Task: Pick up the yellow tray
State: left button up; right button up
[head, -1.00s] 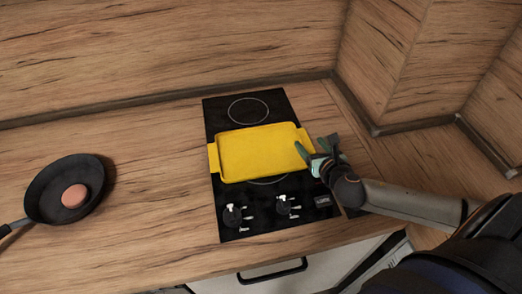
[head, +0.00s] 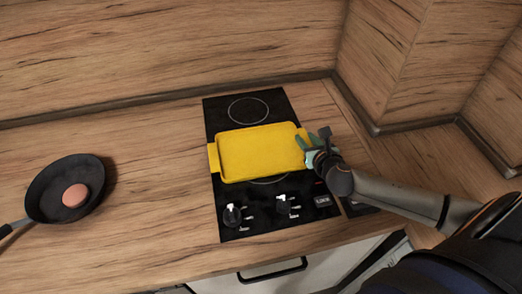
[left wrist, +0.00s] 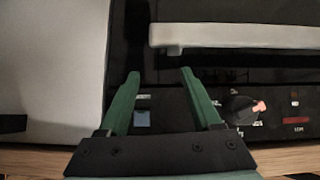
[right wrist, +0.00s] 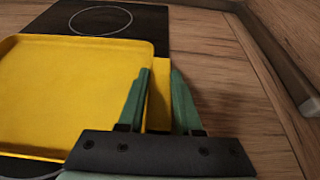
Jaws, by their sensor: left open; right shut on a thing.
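The yellow tray (head: 258,153) lies flat on the black hob (head: 222,112), with a handle tab at each short end. In the head view my right gripper (head: 306,144) is at the tray's right end. The right wrist view shows my right gripper (right wrist: 159,72) shut on the right handle of the yellow tray (right wrist: 80,85), one finger on each side of it. My left gripper (left wrist: 160,73) is open and empty in the left wrist view, in front of a dark panel with a knob (left wrist: 243,109). It is not in the head view.
A black pan (head: 47,188) holding a round brownish-pink thing (head: 75,195) sits on the wooden counter at the left. Hob knobs (head: 232,214) are in front of the tray. The splashback (head: 170,45) rises behind. The counter between pan and hob is clear.

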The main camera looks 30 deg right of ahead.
grip_shut()
jog(key=shift+r, duration=0.15)
dwell(0.4)
